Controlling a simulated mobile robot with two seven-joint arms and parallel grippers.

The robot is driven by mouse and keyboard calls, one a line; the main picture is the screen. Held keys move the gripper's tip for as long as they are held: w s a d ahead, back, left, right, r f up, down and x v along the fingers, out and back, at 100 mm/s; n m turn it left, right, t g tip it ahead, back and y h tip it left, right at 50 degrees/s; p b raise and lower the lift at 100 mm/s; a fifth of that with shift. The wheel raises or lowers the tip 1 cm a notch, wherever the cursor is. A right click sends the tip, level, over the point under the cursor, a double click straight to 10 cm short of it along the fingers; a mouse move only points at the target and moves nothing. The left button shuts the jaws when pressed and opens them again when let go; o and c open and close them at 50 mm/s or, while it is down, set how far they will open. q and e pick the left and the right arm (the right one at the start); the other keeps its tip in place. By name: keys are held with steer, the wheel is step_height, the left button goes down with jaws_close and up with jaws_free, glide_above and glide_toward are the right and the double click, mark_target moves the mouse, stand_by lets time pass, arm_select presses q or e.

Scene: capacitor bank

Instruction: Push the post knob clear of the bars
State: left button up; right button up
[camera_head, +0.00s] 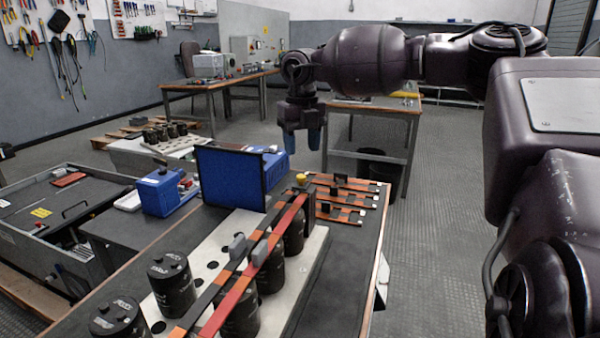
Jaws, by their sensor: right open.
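A small yellow knob (301,178), which looks like the post knob, sits at the far end of the two long bars on the bench. A red bar (238,287) and a dark bar with orange parts (212,293) run side by side over black capacitors (171,283). I cannot tell whether the yellow knob touches the bars. My right gripper (302,139) points down with blue fingertips apart and empty, appearing above the yellow knob in the picture. My left gripper is out of view.
A blue panel (231,178) stands left of the yellow knob. Several short orange bars with black handles (345,197) lie to its right. A blue box (162,191) stands further left. Open floor (450,230) lies right of the bench.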

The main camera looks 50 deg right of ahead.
mark_target(301, 175)
step_height(301, 175, down, 7)
steer(key=shift+f, duration=0.1)
stand_by(0.4)
jaws_close()
